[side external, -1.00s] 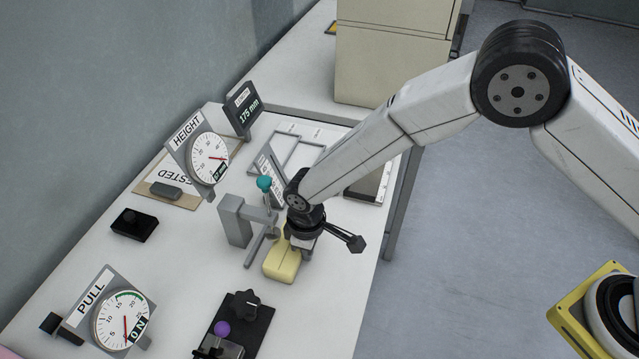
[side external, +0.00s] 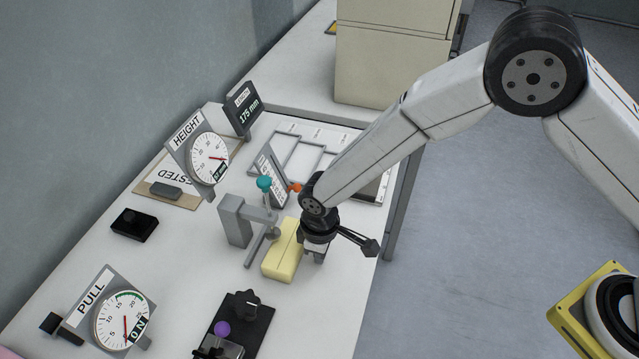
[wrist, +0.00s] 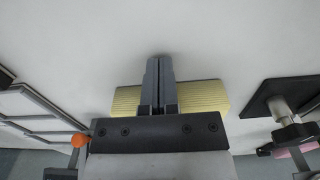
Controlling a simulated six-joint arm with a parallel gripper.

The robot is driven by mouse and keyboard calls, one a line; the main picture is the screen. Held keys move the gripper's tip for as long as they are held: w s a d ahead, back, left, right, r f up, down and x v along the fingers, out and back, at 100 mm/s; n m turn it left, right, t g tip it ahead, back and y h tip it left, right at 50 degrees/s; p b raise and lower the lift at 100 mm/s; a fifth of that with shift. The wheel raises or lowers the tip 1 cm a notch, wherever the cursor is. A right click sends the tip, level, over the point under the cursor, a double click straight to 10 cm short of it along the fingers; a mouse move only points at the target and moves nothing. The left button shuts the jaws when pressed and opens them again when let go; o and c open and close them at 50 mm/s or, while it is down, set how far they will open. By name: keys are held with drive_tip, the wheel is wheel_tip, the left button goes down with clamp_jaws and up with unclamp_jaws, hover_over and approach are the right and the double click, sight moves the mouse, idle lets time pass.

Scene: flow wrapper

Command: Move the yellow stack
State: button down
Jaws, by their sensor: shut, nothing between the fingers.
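The yellow stack (side external: 281,262) is a long pale-yellow block lying on the white table, beside the grey height-gauge stand (side external: 236,220). My gripper (side external: 318,257) is just to the right of the stack in the side view, pointing down, its fingers together and empty. In the wrist view my gripper (wrist: 157,72) shows its two grey fingers closed, with the ridged yellow stack (wrist: 204,96) showing on both sides behind them. The fingers hide the middle of the stack. I cannot tell whether they touch it.
The height dial (side external: 209,158) stands behind the stack. A black clamp fixture (side external: 243,318) with a purple knob and the pull dial (side external: 122,318) are in front. A grey frame rack (side external: 300,152) lies at the back.

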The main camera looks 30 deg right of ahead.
sight(293, 246)
wheel_tip(293, 246, up, 10)
drive_tip(key=shift+s+d, duration=0.45)
drive_tip(key=shift+s, duration=0.1)
drive_tip(key=shift+s+d+r+t+y, duration=0.1)
drive_tip(key=shift+s+d+t+y, duration=1)
drive_tip(key=shift+s+t+y, duration=0.15)
drive_tip(key=shift+x, duration=5.1)
drive_tip(key=shift+w+a, duration=1.25)
drive_tip(key=shift+a, duration=0.1)
drive_tip(key=shift+w, duration=0.1)
drive_tip(key=shift+w+a, duration=1.15)
drive_tip(key=shift+a, duration=0.05)
